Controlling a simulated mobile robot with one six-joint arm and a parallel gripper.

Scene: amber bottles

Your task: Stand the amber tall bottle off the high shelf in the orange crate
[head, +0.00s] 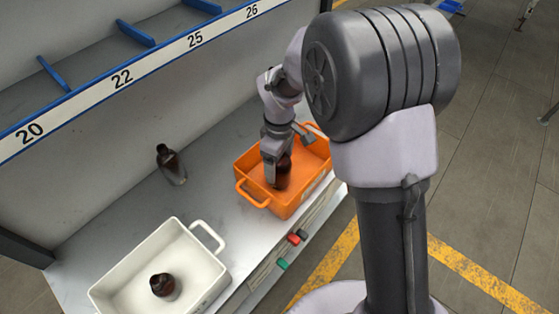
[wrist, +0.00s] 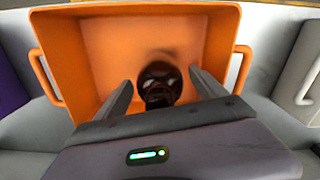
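An amber bottle (head: 283,174) is inside the orange crate (head: 247,158), seemingly upright on its floor. In the wrist view the bottle (wrist: 160,78) is seen from above, dark cap towards me, with the crate (wrist: 85,60) around it. My gripper (head: 276,167) reaches down into the crate with a finger on each side of the bottle. In the wrist view my gripper (wrist: 160,84) is open, with a narrow gap between each finger and the bottle. The bottle's base is hidden in the wrist view, and partly hidden by a finger in the head view.
A white crate (head: 131,272) with another dark bottle (head: 163,286) stands at the lower left. The numbered high shelf (head: 122,77) with blue dividers runs above.

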